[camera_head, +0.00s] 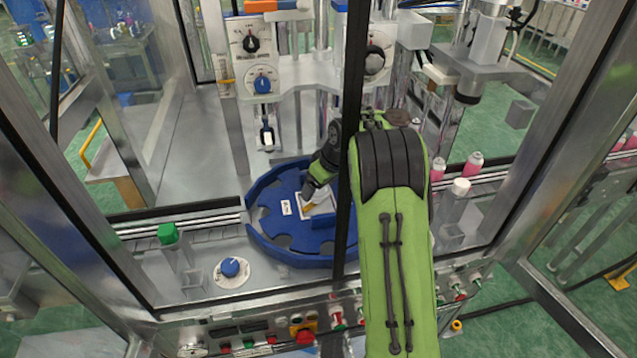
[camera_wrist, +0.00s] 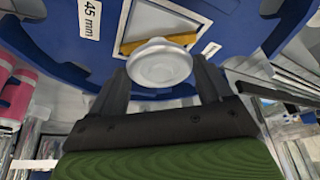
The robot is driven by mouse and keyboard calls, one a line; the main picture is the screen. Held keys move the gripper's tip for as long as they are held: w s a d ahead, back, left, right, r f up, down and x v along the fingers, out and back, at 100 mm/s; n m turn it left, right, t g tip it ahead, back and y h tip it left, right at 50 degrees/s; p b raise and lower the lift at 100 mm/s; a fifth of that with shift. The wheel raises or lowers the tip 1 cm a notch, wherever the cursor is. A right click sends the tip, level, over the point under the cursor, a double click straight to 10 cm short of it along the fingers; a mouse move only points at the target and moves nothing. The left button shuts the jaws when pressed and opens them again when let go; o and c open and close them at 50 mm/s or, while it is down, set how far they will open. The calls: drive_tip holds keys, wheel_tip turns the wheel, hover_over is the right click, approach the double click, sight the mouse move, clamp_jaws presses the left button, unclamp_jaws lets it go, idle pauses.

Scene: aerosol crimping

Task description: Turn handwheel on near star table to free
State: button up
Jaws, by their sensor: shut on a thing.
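The near star table (camera_head: 262,222) is a blue notched disc on the machine deck. It fills the top of the wrist view (camera_wrist: 55,35), with a white "45 mm" label. Its handwheel (camera_wrist: 158,66) is a round silver knob over a white plate (camera_wrist: 160,18) with a yellow bar (camera_wrist: 135,47). My gripper (camera_wrist: 160,85) is shut on the handwheel, one dark finger on each side. In the head view my gripper (camera_head: 312,190) reaches down to the white plate (camera_head: 322,205), and the handwheel is hard to make out there. My arm hides the table's right part.
A dark upright frame bar (camera_head: 352,100) crosses in front of the table. A green-topped post (camera_head: 167,234) and a blue dial knob (camera_head: 231,267) stand to the left. Pink cans (camera_head: 472,163) are at the right. A red button (camera_head: 305,337) is on the front panel.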

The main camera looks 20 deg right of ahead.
drive_tip(key=shift+d+n+y+p, duration=0.15)
drive_tip(key=shift+n+y+p, duration=0.25)
drive_tip(key=shift+n, duration=0.6)
drive_tip(key=o, duration=1)
drive_tip(key=p+v, duration=0.2)
drive_tip(key=v, duration=1.3)
drive_tip(key=shift+r+p, duration=0.4)
drive_tip(key=shift+r, duration=0.05)
drive_tip(key=shift+w, duration=0.1)
